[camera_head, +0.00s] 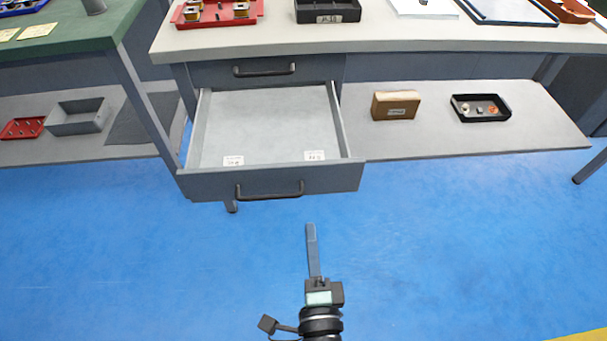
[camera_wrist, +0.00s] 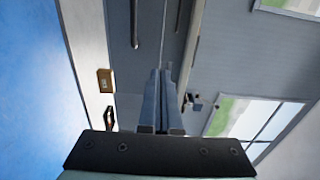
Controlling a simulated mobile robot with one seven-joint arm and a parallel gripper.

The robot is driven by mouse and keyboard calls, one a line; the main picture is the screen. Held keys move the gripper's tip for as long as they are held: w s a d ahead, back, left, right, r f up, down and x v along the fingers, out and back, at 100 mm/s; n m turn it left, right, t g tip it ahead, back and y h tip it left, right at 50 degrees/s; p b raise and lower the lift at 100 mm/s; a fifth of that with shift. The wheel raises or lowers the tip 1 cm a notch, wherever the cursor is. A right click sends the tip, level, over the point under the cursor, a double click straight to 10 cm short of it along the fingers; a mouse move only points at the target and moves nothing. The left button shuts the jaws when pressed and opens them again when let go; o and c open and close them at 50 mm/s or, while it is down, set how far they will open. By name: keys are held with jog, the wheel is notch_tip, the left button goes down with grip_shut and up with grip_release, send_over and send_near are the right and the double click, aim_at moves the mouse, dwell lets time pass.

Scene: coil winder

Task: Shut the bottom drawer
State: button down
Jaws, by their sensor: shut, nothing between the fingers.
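The bottom drawer (camera_head: 215,187) is grey and pulled well out from under the light bench. Its inside is empty except for two small white labels near the front. A dark bar handle (camera_head: 269,190) is on its front face. The upper drawer (camera_head: 230,72) above it is shut. My gripper (camera_head: 311,228) is shut and empty, in front of the drawer and a little right of its handle, apart from it with blue floor between in the picture.
A lower shelf (camera_head: 440,142) right of the drawer holds a cardboard box (camera_head: 396,106) and a black tray (camera_head: 480,107). A green-topped bench (camera_head: 75,38) stands at left, its leg close to the drawer's left side. The blue floor (camera_head: 430,240) in front is clear.

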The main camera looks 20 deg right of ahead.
aim_at(303, 167)
jog(key=b+x, duration=0.3)
jog(key=x, duration=1)
jog(key=shift+f, duration=0.1)
jog(key=shift+w, duration=0.1)
